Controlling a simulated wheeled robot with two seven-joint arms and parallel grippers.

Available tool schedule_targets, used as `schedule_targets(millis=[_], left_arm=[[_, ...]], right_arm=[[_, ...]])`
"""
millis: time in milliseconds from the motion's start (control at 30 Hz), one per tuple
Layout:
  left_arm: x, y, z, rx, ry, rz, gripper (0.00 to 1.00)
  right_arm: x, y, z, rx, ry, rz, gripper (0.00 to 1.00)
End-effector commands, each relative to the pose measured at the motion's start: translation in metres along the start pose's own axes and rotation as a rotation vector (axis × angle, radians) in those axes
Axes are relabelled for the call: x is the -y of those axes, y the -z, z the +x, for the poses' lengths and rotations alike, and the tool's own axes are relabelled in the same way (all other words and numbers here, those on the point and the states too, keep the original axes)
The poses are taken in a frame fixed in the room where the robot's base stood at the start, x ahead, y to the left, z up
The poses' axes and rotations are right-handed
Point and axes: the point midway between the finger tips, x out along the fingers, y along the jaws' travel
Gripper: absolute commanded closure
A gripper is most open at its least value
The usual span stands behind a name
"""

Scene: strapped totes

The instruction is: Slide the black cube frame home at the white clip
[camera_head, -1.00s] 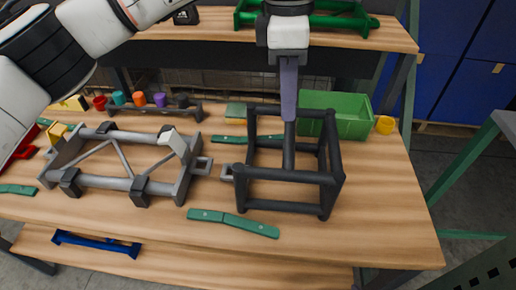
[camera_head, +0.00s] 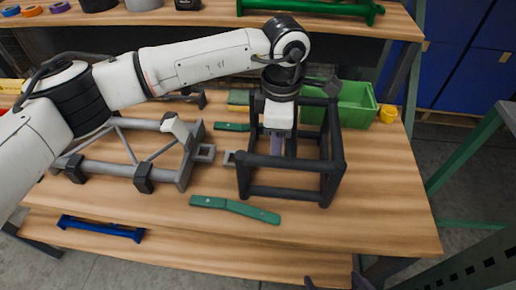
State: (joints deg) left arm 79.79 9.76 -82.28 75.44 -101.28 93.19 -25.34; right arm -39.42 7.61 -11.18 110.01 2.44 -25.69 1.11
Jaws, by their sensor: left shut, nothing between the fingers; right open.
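The black cube frame (camera_head: 290,163) stands upright on the right half of the bench, with a small square tab (camera_head: 229,158) on its left side. The white clip (camera_head: 175,127) sits tilted on the right end of a grey rail frame (camera_head: 110,180). The grey frame's square loop (camera_head: 205,152) faces the cube's tab across a small gap. My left gripper (camera_head: 276,152) reaches down among the cube's bars, shut and empty; whether it touches a bar is unclear. My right gripper (camera_head: 336,283) shows only its open fingertips at the bottom edge.
A green handle-like bar (camera_head: 235,208) lies in front. A blue bar (camera_head: 100,229) is on the lower shelf. My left arm spans above the grey frame.

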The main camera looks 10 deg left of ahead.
Motion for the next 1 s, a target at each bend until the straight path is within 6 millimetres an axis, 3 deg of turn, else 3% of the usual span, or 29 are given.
schedule_targets(millis=[133,367,867,1000], left_arm=[[0.001,0.000,0.031,-0.001,0.005,-0.001,1.00],[0.000,0.033,0.027,0.000,0.001,-0.002,1.00],[0.000,0.042,0.029,0.000,0.000,-0.002,1.00],[-0.001,0.064,0.032,-0.002,-0.001,-0.006,1.00]], right_arm=[[-0.001,0.001,-0.002,0.002,-0.002,0.001,0.08],[-0.003,0.009,-0.009,-0.006,-0.006,0.003,0.08],[-0.003,0.008,-0.009,-0.003,-0.005,0.002,0.08],[-0.003,0.001,-0.001,0.000,-0.005,0.001,0.08]])
